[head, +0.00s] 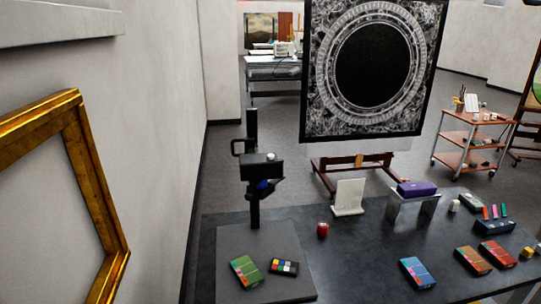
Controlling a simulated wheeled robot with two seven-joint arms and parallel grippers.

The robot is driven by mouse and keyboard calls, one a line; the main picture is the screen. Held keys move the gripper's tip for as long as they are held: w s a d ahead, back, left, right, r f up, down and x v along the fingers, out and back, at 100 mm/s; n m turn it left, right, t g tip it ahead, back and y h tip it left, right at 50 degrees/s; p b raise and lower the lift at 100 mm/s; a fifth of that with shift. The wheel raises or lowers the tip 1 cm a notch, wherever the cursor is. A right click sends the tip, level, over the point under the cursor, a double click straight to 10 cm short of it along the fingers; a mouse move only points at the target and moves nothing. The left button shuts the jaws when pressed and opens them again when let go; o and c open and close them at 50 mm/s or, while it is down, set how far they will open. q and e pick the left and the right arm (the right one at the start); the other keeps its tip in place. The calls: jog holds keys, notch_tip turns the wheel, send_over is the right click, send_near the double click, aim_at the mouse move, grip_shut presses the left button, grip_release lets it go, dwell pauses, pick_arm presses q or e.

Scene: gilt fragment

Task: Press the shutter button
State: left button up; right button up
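A black box-shaped camera (258,169) is mounted on a black upright column (252,127) at the left of the dark table. A small pale round knob (271,156) sits on top of the camera; I cannot tell for certain whether it is the shutter button. A blue round part (263,185) shows under the camera. A grey base board (235,285) lies below, with a green box (246,271) and a colour chart (284,267) on it. Neither of my grippers is in view.
The dark table (350,255) also holds a red jar (323,229), a white stand (348,198), a purple case (416,188) on a grey riser and several coloured boxes. A gilt frame (90,185) hangs on the left wall. A large picture on an easel (372,65) stands behind.

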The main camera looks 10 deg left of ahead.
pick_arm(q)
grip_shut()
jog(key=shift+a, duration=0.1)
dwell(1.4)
